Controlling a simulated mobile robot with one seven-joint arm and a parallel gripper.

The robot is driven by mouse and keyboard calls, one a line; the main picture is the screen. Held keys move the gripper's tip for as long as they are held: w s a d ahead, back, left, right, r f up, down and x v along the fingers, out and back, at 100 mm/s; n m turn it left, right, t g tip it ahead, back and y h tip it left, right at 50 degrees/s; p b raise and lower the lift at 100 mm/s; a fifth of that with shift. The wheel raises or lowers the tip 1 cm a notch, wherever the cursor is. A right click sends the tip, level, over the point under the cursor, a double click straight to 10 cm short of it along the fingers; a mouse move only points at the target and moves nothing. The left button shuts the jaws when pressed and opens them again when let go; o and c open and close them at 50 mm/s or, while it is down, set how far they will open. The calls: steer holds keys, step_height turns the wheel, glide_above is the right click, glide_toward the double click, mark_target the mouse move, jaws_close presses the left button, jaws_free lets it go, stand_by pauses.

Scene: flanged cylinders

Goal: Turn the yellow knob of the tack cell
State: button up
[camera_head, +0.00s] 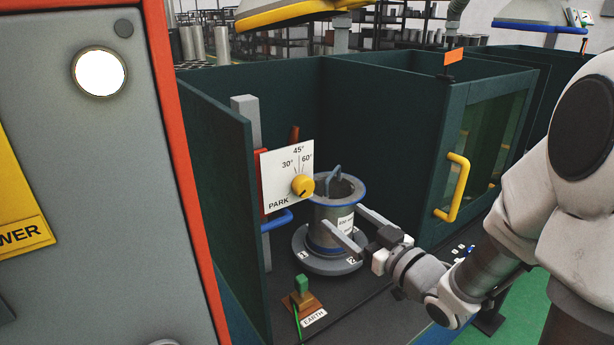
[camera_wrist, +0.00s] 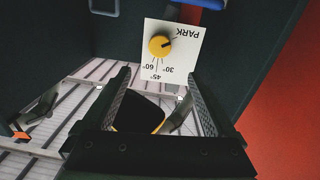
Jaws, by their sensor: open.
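My gripper (camera_head: 342,218) is open, to the right of and below the knob in the head view.
The dial is on a grey post (camera_head: 246,116) inside the dark green cell walls (camera_head: 385,117). A blue handle (camera_head: 277,221) is below the plate. A green-topped EARTH block (camera_head: 302,293) stands on the dark bench. A yellow-handled door (camera_head: 457,187) is at the right.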

mark_target(306, 188)
steer(key=x, duration=1.4)
steer(key=shift+w+a, duration=0.15)
steer(key=shift+w, duration=0.1)
steer(key=shift+c, duration=0.4)
jaws_close()
